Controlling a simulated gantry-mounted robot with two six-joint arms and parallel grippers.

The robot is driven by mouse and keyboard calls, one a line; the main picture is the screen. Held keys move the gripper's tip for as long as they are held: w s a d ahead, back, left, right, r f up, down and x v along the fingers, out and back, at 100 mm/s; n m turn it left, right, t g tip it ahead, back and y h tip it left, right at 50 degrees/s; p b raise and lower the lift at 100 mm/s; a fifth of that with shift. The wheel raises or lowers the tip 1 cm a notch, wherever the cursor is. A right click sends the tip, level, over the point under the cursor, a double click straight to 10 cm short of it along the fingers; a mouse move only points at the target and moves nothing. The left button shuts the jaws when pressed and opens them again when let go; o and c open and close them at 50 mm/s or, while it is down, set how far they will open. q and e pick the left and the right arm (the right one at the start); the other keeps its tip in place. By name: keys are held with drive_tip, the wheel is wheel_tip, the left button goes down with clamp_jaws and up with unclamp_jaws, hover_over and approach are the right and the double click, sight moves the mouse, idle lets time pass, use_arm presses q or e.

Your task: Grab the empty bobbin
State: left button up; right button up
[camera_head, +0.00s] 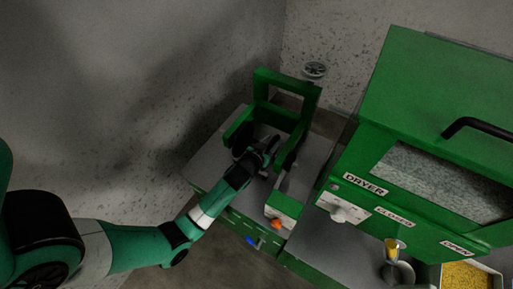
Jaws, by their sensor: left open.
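My left gripper (262,154) reaches in from the left and is open, inside the green frame (262,80) of a machine on a grey-topped bench. Whether a bobbin sits between or just below its dark fingers I cannot tell, as the gripper and shadow hide that spot. A small grey, round, spool-like thing (315,69) shows behind the frame's top right corner, apart from the gripper. I cannot tell whether it is the empty bobbin. My right gripper is not in view.
A green dryer (430,110) with a black handle fills the right. An orange knob (276,224) and a blue spot (250,240) are on the bench front. A grey holder with a yellow top (392,248) and a tray of yellow grains (467,276) are at lower right.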

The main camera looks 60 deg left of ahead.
use_arm(q)
drive_tip(key=x, duration=0.2)
drive_tip(key=shift+w+a+f, duration=0.1)
drive_tip(key=shift+w+a, duration=0.1)
drive_tip(key=shift+w, duration=0.1)
drive_tip(key=shift+c, duration=0.3)
clamp_jaws()
idle(0.8)
